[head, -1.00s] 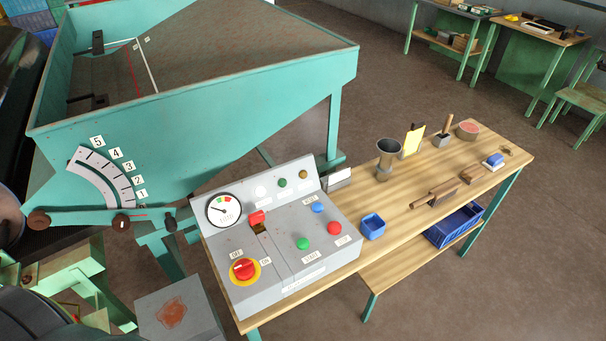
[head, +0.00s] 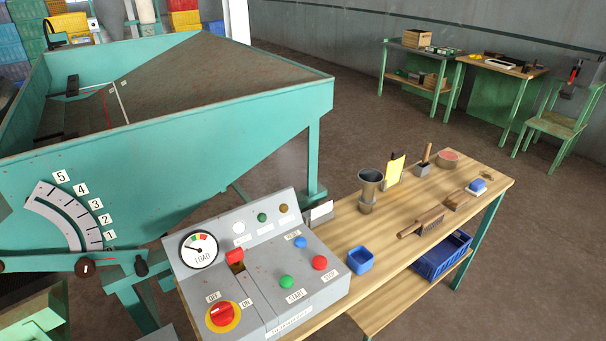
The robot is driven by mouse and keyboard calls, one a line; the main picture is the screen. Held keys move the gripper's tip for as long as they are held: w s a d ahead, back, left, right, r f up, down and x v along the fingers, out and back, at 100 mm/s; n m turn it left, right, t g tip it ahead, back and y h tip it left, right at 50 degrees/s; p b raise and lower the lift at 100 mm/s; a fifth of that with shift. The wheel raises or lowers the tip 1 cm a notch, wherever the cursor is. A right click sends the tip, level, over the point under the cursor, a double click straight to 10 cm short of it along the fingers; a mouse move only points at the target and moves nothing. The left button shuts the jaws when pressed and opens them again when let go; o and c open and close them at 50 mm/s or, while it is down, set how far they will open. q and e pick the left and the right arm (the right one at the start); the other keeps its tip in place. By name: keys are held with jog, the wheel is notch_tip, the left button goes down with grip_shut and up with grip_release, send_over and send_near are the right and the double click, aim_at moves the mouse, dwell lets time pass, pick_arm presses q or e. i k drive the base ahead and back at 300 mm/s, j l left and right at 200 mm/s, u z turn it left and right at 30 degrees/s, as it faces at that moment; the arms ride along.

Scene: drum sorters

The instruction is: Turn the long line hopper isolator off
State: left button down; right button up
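The grey control panel (head: 262,312) stands at the near left end of the wooden bench. Its isolator is a red rotary knob on a yellow disc (head: 222,315), at the panel's lower left. OFF is printed at its upper left and ON at its right. The knob's pale mark appears to lie toward the OFF side, but is too small to be certain. The nameplate on the panel's front edge is not readable. Neither of my grippers is in view.
A teal hopper (head: 230,114) with a 1–5 scale fills the left. The wooden bench (head: 400,262) carries a blue bin (head: 360,260), a dark metal cup (head: 369,183) and tools. A blue crate (head: 441,257) sits on its lower shelf.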

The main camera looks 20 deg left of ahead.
aim_at(222, 313)
jog(key=u, duration=1.2)
